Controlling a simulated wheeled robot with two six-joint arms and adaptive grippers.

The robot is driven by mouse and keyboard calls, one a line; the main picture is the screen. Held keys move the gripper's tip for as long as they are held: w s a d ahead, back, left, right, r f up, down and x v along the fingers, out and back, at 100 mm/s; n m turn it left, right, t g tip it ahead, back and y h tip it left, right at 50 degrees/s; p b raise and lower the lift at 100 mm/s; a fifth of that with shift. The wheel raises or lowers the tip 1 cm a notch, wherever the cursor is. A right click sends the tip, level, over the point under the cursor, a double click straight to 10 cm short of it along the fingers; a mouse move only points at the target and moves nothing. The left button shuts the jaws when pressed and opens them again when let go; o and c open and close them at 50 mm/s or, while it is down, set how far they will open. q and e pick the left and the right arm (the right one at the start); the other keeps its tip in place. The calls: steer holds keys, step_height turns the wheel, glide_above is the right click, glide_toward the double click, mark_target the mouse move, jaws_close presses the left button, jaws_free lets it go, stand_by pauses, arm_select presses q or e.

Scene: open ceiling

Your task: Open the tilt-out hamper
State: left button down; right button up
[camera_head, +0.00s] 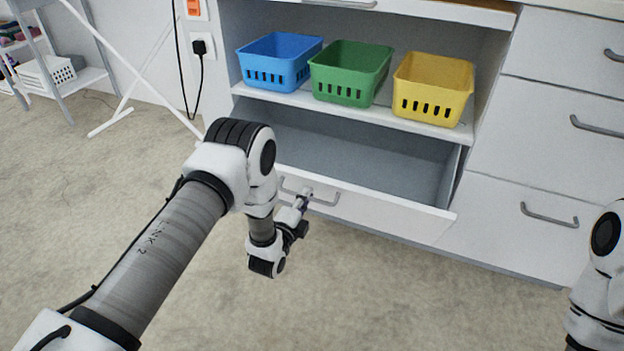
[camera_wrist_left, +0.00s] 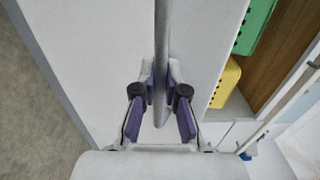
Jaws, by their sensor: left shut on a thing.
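The tilt-out hamper (camera_head: 390,213) is the white front low in the cabinet. It leans outward at the top, and its grey inside shows behind the front's top edge. Its grey bar handle (camera_head: 328,202) is on the front. My left gripper (camera_head: 302,200) is at the handle. In the left wrist view the purple-padded fingers of my left gripper (camera_wrist_left: 161,92) are closed on the handle bar (camera_wrist_left: 162,35) from both sides. My right arm shows at the right edge, with its gripper out of view.
A blue basket (camera_head: 279,61), a green basket (camera_head: 350,72) and a yellow basket (camera_head: 433,87) stand on the shelf (camera_head: 385,116) above the hamper. White drawers (camera_head: 545,120) are to the right. The floor (camera_head: 400,300) in front is clear.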

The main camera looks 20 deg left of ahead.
arm_select(q)
steer(key=shift+s+f, duration=0.65)
steer(key=shift+f, duration=0.1)
steer(key=c, duration=1.2)
jaws_free()
steer(key=s, duration=0.7)
steer(key=shift+s+a, duration=0.15)
steer(key=shift+s, duration=0.15)
